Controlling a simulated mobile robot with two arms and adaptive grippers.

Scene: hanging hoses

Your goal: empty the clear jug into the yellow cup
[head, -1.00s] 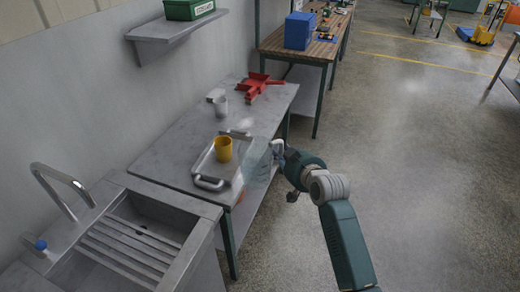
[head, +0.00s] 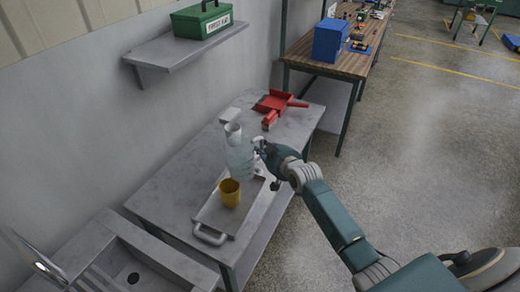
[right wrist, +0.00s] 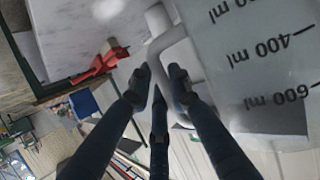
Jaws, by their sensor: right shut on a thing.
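The clear jug (head: 240,163) is see-through with a graduated scale and a handle. It looks about upright, just behind and slightly right of the yellow cup. My right gripper (head: 260,149) is shut on its handle; the right wrist view shows my fingers (right wrist: 160,82) around the white handle (right wrist: 167,50), beside the jug wall with its ml marks (right wrist: 262,75). I cannot tell how much liquid is in it. The yellow cup (head: 229,194) stands upright on a metal tray (head: 208,222). My left gripper is not in view.
A pale mug (head: 232,130) stands behind the jug, partly hidden. A red dustpan (head: 275,103) lies at the bench's far end. A sink (head: 135,265) is at the lower left. A shelf with a green first aid box (head: 203,24) is above. The bench left of the tray (head: 172,190) is clear.

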